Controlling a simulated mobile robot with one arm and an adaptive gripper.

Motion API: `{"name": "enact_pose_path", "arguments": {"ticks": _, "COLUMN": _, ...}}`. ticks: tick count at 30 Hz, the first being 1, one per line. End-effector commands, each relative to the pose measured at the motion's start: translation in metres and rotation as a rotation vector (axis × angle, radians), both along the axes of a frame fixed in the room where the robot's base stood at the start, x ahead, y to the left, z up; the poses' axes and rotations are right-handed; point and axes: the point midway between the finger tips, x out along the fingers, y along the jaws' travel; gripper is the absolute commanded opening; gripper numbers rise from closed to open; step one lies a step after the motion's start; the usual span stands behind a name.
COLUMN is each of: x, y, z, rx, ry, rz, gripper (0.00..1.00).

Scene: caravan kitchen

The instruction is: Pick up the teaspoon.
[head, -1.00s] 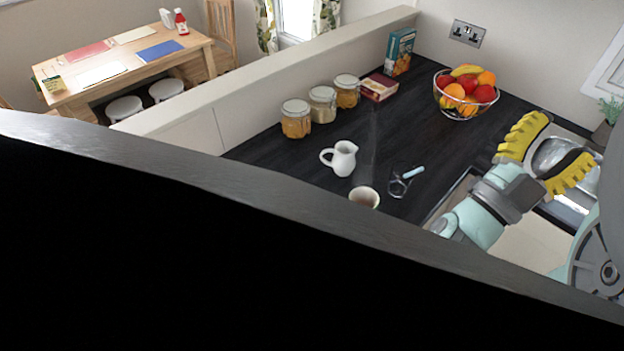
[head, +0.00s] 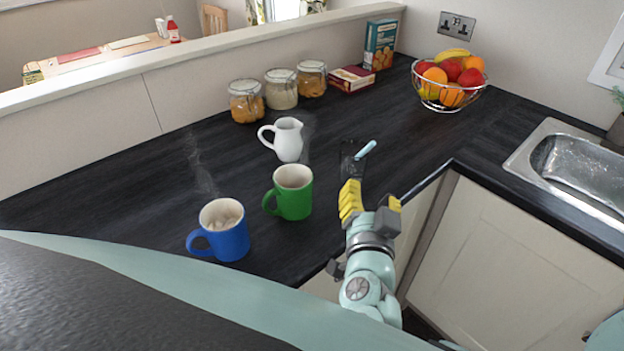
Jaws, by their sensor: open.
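A small utensil with a pale blue handle (head: 366,149) lies on the dark worktop, right of the white jug. It looks like the teaspoon, but its other end is too small and dark to make out clearly. My gripper (head: 372,203) has yellow finger pads and is open and empty. It is on the near side of the utensil, by the worktop's front edge, apart from the handle.
A green mug (head: 292,196) stands close left of my gripper, with a blue mug (head: 222,238) farther left. The white jug (head: 288,141) stands behind the green mug. Jars, boxes and a fruit bowl (head: 447,95) line the back. A sink (head: 575,165) is right.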

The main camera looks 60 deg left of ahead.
Motion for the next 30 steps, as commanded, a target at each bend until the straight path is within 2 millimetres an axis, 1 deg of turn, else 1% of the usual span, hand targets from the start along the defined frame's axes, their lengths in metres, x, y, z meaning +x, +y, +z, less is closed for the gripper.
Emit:
{"name": "enact_pose_path", "arguments": {"ticks": 5, "x": 0.019, "y": 0.016, "z": 0.003, "rx": 0.002, "ry": -0.005, "rz": -0.011, "gripper": 0.48}}
{"name": "enact_pose_path", "arguments": {"ticks": 7, "x": 0.027, "y": 0.026, "z": 0.005, "rx": 0.007, "ry": -0.004, "rz": -0.010, "gripper": 0.48}}
{"name": "enact_pose_path", "arguments": {"ticks": 15, "x": 0.056, "y": 0.056, "z": 0.003, "rx": 0.000, "ry": -0.003, "rz": -0.010, "gripper": 0.48}}
{"name": "enact_pose_path", "arguments": {"ticks": 19, "x": 0.065, "y": 0.067, "z": 0.003, "rx": 0.004, "ry": -0.004, "rz": -0.008, "gripper": 0.48}}
{"name": "enact_pose_path", "arguments": {"ticks": 30, "x": 0.076, "y": 0.081, "z": 0.002, "rx": 0.003, "ry": -0.004, "rz": -0.007, "gripper": 0.48}}
